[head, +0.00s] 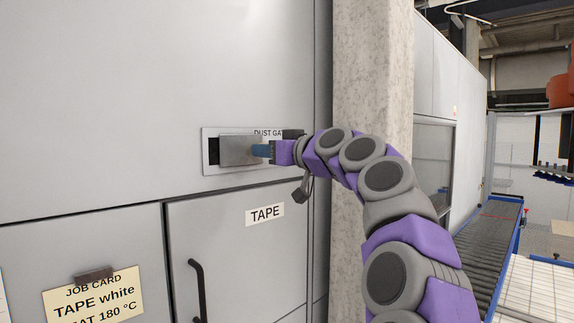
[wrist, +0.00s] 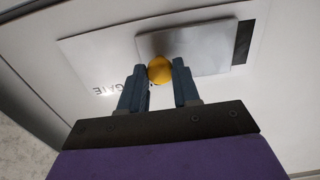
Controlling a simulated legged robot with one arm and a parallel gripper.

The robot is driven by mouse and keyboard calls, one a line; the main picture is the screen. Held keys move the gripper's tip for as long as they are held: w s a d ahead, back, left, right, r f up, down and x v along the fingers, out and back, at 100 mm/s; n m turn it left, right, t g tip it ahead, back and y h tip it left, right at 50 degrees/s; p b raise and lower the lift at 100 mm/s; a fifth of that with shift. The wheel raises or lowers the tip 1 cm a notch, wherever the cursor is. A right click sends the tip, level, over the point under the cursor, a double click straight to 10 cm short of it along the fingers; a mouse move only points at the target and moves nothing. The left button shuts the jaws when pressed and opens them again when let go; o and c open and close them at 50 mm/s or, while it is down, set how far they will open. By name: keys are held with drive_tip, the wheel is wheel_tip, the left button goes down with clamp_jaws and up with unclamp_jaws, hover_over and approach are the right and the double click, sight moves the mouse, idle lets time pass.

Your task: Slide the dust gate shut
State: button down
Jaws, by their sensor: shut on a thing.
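The dust gate is a grey metal slide plate (head: 237,151) on a white backing plate (head: 208,168) in the cabinet wall. A narrow dark opening (head: 213,152) shows at the slide's left edge. In the wrist view the slide (wrist: 195,42) has a dark strip (wrist: 243,42) at its right end. A round yellow knob (wrist: 160,69) stands on the slide. My gripper (head: 263,150) is at the slide's right part. In the wrist view my gripper (wrist: 159,72) has its two fingers on either side of the knob, shut on it. The knob is hidden in the head view.
A cabinet door with a TAPE label (head: 265,214) and a black handle (head: 197,290) is below the gate. A job card (head: 95,297) reads TAPE white. A concrete pillar (head: 365,70) stands close behind my arm. A roller conveyor (head: 492,240) is at the right.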

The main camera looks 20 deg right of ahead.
sight(242, 149)
drive_tip(key=a, duration=0.1)
drive_tip(key=s+a, duration=0.1)
drive_tip(key=a, duration=0.1)
drive_tip(key=shift+s+a+r+b, duration=0.1)
drive_tip(key=shift+a+b, duration=0.1)
drive_tip(key=shift+b, duration=0.2)
drive_tip(key=shift+d, duration=0.2)
drive_tip(key=shift+r, duration=0.1)
drive_tip(key=c, duration=1.3)
unclamp_jaws()
drive_tip(key=o, duration=0.3)
drive_tip(key=shift+s+a, duration=0.15)
drive_tip(key=shift+a, duration=0.05)
drive_tip(key=shift+o, duration=0.9)
drive_tip(key=shift+a, duration=0.1)
